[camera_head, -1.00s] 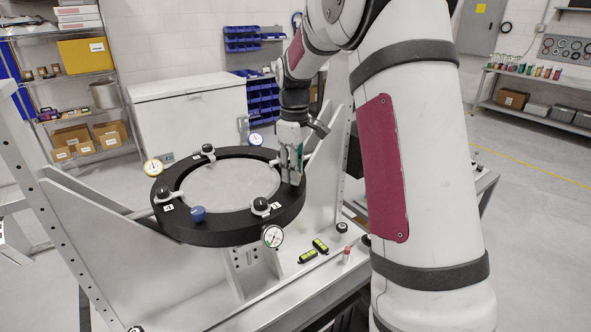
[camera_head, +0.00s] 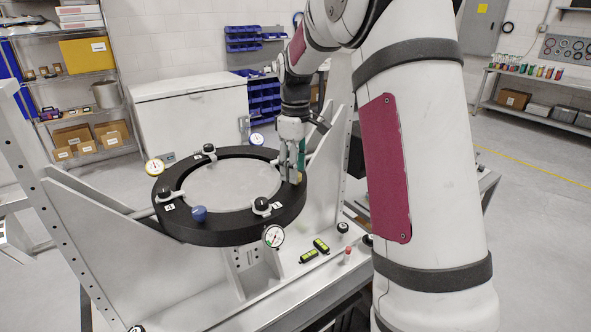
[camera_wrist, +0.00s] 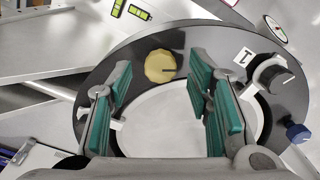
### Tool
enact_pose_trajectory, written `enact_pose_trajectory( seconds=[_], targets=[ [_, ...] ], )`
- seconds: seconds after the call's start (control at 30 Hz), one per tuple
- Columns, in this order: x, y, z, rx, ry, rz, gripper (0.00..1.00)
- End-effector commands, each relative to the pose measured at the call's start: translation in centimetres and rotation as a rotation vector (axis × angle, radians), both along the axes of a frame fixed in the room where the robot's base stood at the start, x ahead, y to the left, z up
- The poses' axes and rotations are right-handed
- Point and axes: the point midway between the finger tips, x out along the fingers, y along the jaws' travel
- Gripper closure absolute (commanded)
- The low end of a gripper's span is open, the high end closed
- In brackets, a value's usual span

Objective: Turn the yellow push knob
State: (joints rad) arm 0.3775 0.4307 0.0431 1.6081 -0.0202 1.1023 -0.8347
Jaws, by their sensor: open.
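The yellow push knob (camera_wrist: 160,66) sits on the black ring (camera_wrist: 120,60) of the mirror fixture in the wrist view, with a dark line on its face. My gripper (camera_wrist: 158,92) is open, its green-padded fingers apart, with the knob showing between and just beyond the fingertips. In the head view my gripper (camera_head: 294,178) is at the right side of the ring (camera_head: 225,232), and a bit of the yellow knob (camera_head: 299,177) shows beside the fingers. Most of the knob is hidden there. Contact with the knob cannot be told.
A blue knob (camera_head: 199,214) and black clamp knobs (camera_head: 261,204) stand on the ring around the pale mirror disc (camera_head: 230,183). Dial gauges (camera_head: 273,236) sit at its edge. Two green-faced levels (camera_head: 321,246) and a red-topped part (camera_head: 348,252) are on the bench in front.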

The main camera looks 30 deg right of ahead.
Motion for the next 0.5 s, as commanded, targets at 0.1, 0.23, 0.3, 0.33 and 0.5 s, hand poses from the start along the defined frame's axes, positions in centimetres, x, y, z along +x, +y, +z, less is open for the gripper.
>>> enact_pose_trajectory(
  seconds=[0.1,0.23,0.3,0.33,0.5],
  targets=[
    [0.0,0.0,2.1,-0.001,-0.004,0.000,0.54],
    [0.1,0.0,4.8,-0.002,-0.005,0.000,0.54],
    [0.1,0.0,6.2,-0.002,-0.005,0.000,0.54],
    [0.0,0.0,6.8,-0.001,-0.004,0.000,0.54],
    [0.0,0.0,9.5,-0.001,-0.003,0.000,0.54]
  ],
)
